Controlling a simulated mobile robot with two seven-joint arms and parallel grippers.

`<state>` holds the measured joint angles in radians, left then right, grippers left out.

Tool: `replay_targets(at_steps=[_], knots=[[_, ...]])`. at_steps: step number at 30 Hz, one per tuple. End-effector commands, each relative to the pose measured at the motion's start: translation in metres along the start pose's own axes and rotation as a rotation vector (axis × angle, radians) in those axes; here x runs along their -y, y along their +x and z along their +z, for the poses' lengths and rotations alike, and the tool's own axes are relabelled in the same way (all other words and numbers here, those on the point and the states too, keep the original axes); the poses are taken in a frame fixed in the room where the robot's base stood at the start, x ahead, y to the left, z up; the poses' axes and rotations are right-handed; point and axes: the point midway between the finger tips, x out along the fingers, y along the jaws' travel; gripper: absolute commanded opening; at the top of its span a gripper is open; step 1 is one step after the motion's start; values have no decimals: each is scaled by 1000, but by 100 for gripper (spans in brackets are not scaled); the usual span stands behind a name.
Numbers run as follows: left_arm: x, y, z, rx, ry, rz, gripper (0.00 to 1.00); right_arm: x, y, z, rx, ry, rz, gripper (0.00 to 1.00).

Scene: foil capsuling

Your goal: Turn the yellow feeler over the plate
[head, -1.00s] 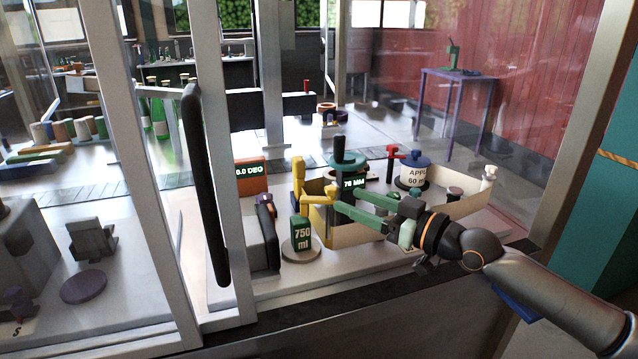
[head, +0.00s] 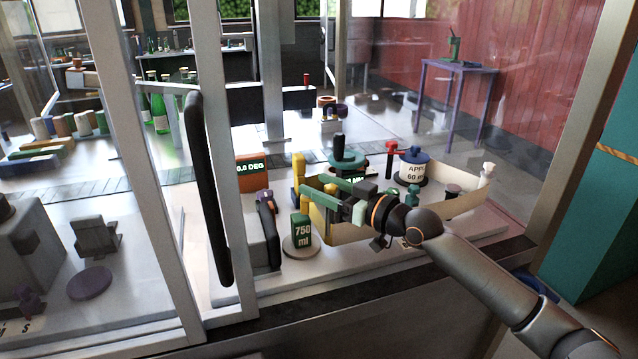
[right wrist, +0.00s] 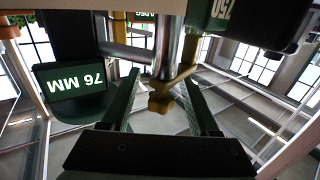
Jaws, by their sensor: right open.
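The yellow feeler (head: 299,171) stands upright beside the green 750 ml block, left of the 76 mm display, which is partly hidden by my arm. My right gripper (head: 318,189) is open, its green fingers reaching left to the feeler. In the right wrist view the feeler's yellow knob and arm (right wrist: 160,102) show between the two spread fingers, with gaps on both sides. My left gripper is not in view.
A low cream wall (head: 459,204) curves around the station. A red-handled post (head: 390,157) and a blue-capped applicator pot (head: 413,167) stand behind my gripper. A dark lever unit (head: 267,232) and an orange degree display (head: 251,172) are left. Upright frame bars cross the left side.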

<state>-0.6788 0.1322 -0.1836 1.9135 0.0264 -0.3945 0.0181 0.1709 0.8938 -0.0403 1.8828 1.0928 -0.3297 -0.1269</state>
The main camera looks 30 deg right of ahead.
Motion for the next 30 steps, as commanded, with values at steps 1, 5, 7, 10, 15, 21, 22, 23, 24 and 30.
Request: replay_targets(at_steps=[1,5,7,10,15,21,22,23,24,30], knots=[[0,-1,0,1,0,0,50,0,3,-1,-1,0,-1,62],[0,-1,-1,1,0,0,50,1,6,0,0,-2,-1,62],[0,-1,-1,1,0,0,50,1,6,0,1,-2,-1,62],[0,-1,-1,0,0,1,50,1,6,0,1,-2,-1,62],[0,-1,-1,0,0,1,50,1,6,0,1,-1,-1,52],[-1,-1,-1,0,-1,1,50,1,6,0,1,-1,-1,29],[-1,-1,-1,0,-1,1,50,1,6,0,1,-1,-1,26],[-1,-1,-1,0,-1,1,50,1,6,0,1,-1,-1,22],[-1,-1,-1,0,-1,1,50,1,6,0,1,-1,-1,18],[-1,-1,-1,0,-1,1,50,1,6,0,1,-1,-1,0]])
